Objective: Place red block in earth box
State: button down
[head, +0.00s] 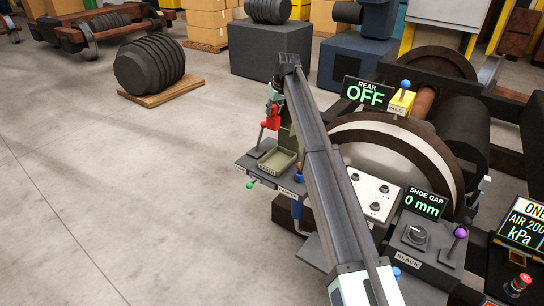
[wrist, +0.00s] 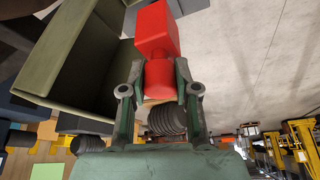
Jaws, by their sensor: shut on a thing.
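The red block (wrist: 157,30) has a squared end and a rounder part held between the fingers of my gripper (wrist: 158,82) in the wrist view. In the head view, the red block (head: 271,118) hangs below my gripper (head: 273,98).
A white switch panel (head: 372,193) and a large wheel (head: 395,150) are to the right. A green knob (head: 250,185) sticks out at the stand's front. Open floor (head: 120,200) lies left.

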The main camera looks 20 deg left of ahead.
notch_tip(320, 180, down, 19)
jog(key=shift+d+f+p, duration=0.15)
jog(key=shift+f+p, duration=0.05)
jog(key=shift+p, duration=1)
jog(key=shift+f, duration=0.1)
jog(key=c, duration=0.9)
grip_release()
jog(key=shift+o, duration=0.2)
jog(key=b+v, duration=0.1)
jog(key=v, duration=1.1)
jog(key=shift+b, duration=0.3)
